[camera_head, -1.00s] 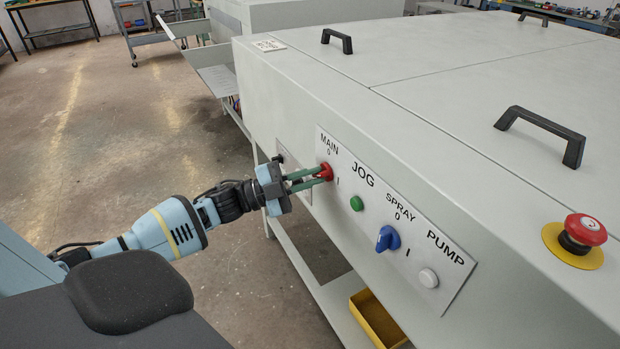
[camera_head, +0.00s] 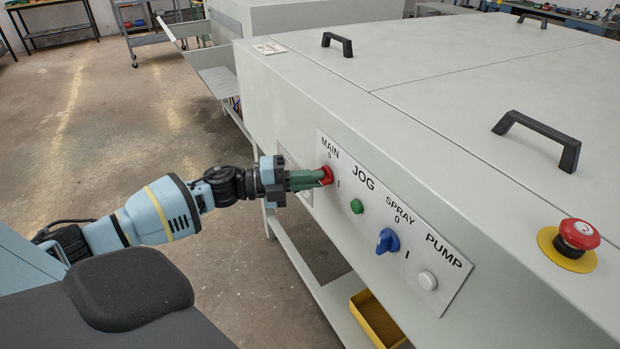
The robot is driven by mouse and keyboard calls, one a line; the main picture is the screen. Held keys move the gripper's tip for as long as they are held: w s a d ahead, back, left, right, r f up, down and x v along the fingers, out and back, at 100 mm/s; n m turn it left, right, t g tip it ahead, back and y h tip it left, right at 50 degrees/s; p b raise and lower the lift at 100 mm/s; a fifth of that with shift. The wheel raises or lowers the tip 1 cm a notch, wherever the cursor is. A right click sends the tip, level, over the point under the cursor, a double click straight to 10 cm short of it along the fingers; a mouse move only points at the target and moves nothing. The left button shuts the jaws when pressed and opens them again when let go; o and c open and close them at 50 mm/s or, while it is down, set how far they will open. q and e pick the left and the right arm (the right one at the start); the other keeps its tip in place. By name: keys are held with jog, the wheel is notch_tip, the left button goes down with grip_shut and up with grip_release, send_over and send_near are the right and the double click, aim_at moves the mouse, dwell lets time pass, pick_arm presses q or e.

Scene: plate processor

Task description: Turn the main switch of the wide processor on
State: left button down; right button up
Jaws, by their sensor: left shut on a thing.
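The wide processor (camera_head: 390,110) is a large pale grey machine filling the right of the head view. Its front panel (camera_head: 405,255) carries the labels MAIN, JOG, SPRAY and PUMP. The red main switch (camera_head: 327,174) is under MAIN, between the marks 0 and I. My left gripper (camera_head: 322,178) reaches it from the left, with its green fingers shut on the red knob. The fingers and wrist hide part of the knob, so its exact angle is hard to tell. My right gripper is not in view.
Beside the main switch are a green jog button (camera_head: 356,206), a blue spray switch (camera_head: 387,241) and a pale pump button (camera_head: 427,280). A red emergency stop (camera_head: 577,235) sits on top at the right. A yellow bin (camera_head: 378,318) stands below the panel.

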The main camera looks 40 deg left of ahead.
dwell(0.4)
pick_arm(q)
jog(key=c, duration=1.5)
grip_release()
jog(key=shift+b+v, duration=0.35)
jog(key=shift+v, duration=3.55)
jog(key=shift+r, duration=0.1)
